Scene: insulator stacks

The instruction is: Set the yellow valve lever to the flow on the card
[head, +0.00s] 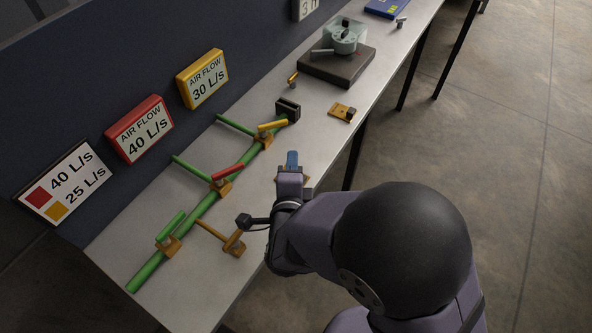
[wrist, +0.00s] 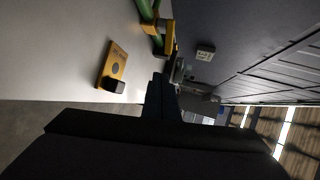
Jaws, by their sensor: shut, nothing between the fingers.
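The yellow valve lever (head: 272,125) sits on the far valve of the green pipe (head: 205,207), lying nearly along the pipe. The white card (head: 64,182) on the wall reads 40 L/s beside a red square and 25 L/s beside a yellow-orange square. The yellow display (head: 203,79) reads AIR FLOW 30 L/s. My gripper (head: 292,158) is shut and empty, over the table to the right of the pipe and apart from the lever. In the wrist view its dark fingers (wrist: 161,88) are together; I cannot make out the lever there.
A red lever (head: 227,172) and a green lever (head: 170,224) sit on nearer valves; the red display (head: 139,130) reads 40 L/s. An orange plate with a dark block (head: 342,112) lies beyond my gripper. A dark base with a grey device (head: 336,68) stands further back.

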